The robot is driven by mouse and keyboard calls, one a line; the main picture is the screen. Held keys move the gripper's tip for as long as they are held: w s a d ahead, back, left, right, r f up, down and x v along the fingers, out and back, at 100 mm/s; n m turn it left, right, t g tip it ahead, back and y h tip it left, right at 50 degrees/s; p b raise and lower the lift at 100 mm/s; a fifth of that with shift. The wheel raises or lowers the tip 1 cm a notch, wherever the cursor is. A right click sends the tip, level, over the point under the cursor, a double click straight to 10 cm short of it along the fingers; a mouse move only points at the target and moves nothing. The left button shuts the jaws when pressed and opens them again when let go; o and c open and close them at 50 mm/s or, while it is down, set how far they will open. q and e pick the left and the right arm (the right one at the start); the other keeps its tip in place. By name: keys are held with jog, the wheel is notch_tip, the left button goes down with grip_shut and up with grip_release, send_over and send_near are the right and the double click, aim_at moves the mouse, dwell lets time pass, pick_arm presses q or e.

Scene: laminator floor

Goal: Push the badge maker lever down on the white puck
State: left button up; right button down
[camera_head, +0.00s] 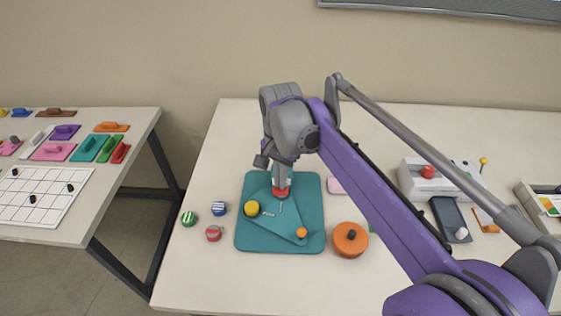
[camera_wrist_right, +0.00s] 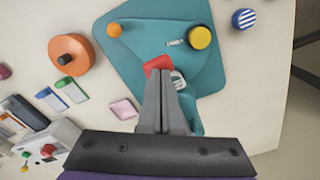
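The badge maker (camera_head: 262,222) looks like a teal flat device on a teal mat (camera_head: 311,190), with a yellow knob (camera_head: 251,208) and an orange ball (camera_head: 301,232). A red part (camera_head: 280,192) lies right under my right gripper (camera_head: 281,183). In the right wrist view, my right gripper (camera_wrist_right: 162,88) has its fingers together, with their tips at the red part (camera_wrist_right: 157,64); I cannot tell whether they touch it. A small whitish piece (camera_wrist_right: 178,79) shows beside the fingers, partly hidden; I cannot tell whether it is the white puck. My left gripper is out of view.
Striped green (camera_head: 189,218) and blue (camera_head: 220,208) pucks and a red puck (camera_head: 213,233) lie left of the mat. An orange disc with a black knob (camera_head: 350,240) stands right of it. A pink pad (camera_head: 335,185) lies near the mat. The table's front left is clear.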

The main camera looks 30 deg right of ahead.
jog(key=shift+f, duration=0.35)
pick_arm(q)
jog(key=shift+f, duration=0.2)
pick_arm(e)
jog(key=shift+r+p, duration=1.95)
jog(key=shift+r, duration=1.15)
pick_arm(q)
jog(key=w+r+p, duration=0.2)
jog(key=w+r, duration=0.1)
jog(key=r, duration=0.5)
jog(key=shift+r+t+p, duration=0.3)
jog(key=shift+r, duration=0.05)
pick_arm(e)
notch_tip(320, 180, up, 5)
jog(key=shift+w+f, duration=0.1)
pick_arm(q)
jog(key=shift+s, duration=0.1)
